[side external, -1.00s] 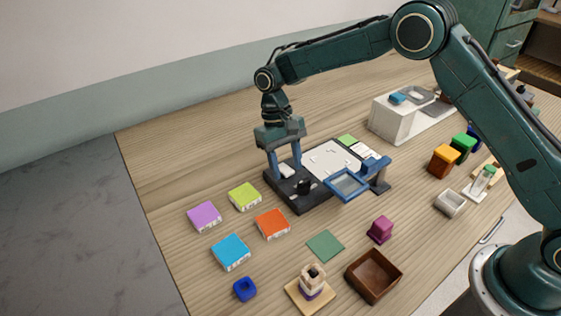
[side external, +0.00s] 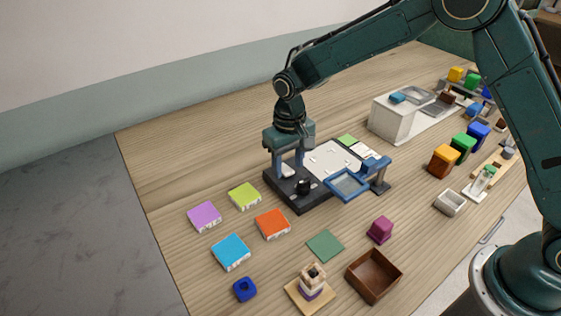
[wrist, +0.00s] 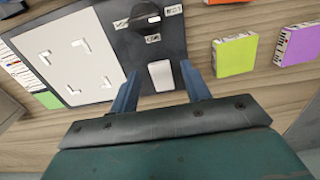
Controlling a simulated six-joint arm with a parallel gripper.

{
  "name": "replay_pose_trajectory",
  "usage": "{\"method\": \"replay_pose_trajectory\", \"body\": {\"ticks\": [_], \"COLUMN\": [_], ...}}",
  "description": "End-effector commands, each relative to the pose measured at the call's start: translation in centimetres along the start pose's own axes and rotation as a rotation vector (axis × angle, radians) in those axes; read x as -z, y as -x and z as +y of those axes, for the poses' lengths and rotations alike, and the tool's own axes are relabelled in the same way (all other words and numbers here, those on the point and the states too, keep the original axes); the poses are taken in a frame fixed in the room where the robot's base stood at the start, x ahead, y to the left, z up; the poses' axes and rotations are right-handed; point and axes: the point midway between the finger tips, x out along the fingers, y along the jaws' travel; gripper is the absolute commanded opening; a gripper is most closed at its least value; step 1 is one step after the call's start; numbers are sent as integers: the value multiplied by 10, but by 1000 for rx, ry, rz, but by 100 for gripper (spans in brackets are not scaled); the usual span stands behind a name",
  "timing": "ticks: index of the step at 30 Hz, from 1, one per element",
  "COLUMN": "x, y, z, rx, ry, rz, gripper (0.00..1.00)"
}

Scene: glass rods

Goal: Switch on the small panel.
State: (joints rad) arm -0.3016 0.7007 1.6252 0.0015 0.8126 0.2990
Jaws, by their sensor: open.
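The small panel is a dark base (side external: 299,204) with a pale board (side external: 331,160) on it; the base also shows in the wrist view (wrist: 172,42). A white rocker-like switch (wrist: 160,75) and a black knob (wrist: 145,16) sit on its dark part. In the side external view the knob (side external: 303,186) stands in front of my gripper. My gripper (side external: 288,169) is open, low over the panel. In the wrist view my gripper's fingers (wrist: 160,80) are on either side of the white switch, apart from it. Whether the fingertips touch the panel, I cannot tell.
A blue frame (side external: 348,185) on a stand adjoins the panel's right side. Lime (side external: 244,196), purple (side external: 204,216), orange (side external: 272,224) and blue (side external: 230,252) blocks lie in front. A brown box (side external: 374,275) stands near the table's front. The table behind the panel is clear.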

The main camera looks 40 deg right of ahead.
Motion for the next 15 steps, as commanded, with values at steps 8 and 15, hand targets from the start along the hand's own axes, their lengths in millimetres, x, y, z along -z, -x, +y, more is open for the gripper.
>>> {"method": "replay_pose_trajectory", "body": {"ticks": [8, 15], "x": [0, 0], "y": [39, 72], "z": [0, 0], "rx": [1, 1], "ry": [-1, -1], "rz": [1, -1], "gripper": [47, 47]}}
